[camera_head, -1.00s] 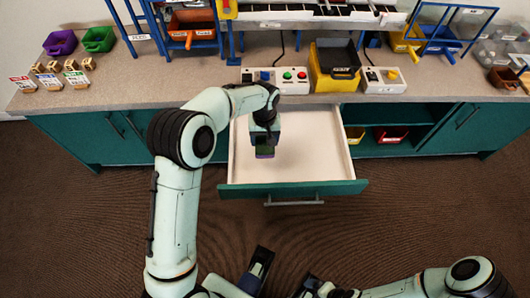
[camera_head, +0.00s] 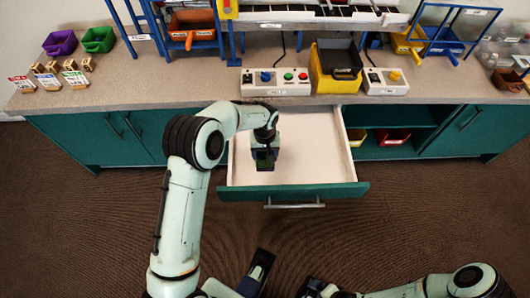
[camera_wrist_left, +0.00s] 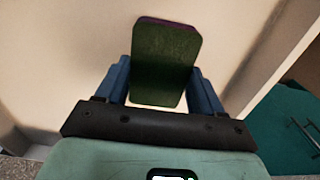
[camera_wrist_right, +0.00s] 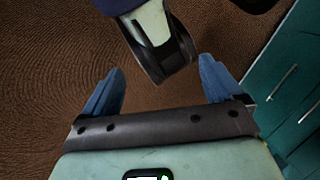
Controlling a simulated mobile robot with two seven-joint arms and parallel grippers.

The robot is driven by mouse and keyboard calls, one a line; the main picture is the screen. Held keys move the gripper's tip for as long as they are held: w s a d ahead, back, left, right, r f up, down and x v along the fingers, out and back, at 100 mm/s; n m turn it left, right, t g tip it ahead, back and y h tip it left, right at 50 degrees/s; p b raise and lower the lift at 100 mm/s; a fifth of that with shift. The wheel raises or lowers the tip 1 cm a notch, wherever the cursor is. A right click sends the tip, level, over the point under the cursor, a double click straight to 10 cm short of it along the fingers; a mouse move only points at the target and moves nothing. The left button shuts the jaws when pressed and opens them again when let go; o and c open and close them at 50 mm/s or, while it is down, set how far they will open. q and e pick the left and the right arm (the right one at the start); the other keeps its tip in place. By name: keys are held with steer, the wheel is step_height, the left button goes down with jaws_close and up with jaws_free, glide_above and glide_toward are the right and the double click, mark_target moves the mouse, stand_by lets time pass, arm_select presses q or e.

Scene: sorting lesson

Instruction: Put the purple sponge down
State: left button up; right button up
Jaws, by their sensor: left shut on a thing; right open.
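The purple sponge (camera_wrist_left: 165,62) has a dark green face and a thin purple edge along its top in the left wrist view. My left gripper (camera_wrist_left: 162,85) is shut on it, with one blue finger at each side. In the head view the sponge (camera_head: 265,164) hangs below my left gripper (camera_head: 265,154), inside the open white drawer (camera_head: 322,150). I cannot tell whether it touches the drawer floor. My right gripper (camera_wrist_right: 161,78) is open and empty, with brown carpet behind it.
The drawer's teal front (camera_head: 295,192) faces me, and the drawer floor right of the sponge is clear. Above it, the counter holds a yellow bin (camera_head: 322,80) between two button boxes. A shelf with red and yellow bins (camera_head: 393,137) is to the right.

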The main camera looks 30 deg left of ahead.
mark_target(265, 155)
arm_select(q)
steer(key=o, duration=1)
steer(key=shift+f, duration=0.1)
steer(key=shift+r, duration=0.35)
step_height(265, 155, up, 12)
steer(key=shift+f+p, duration=0.15)
steer(key=shift+p, duration=1)
arm_select(e)
steer(key=shift+s+a+r+g, duration=0.15)
steer(key=shift+s+a+r, duration=0.05)
steer(key=shift+s+r, duration=0.4)
steer(key=shift+s+a+r+g, duration=0.15)
steer(key=shift+s+r, duration=0.3)
steer(key=shift+r, duration=0.1)
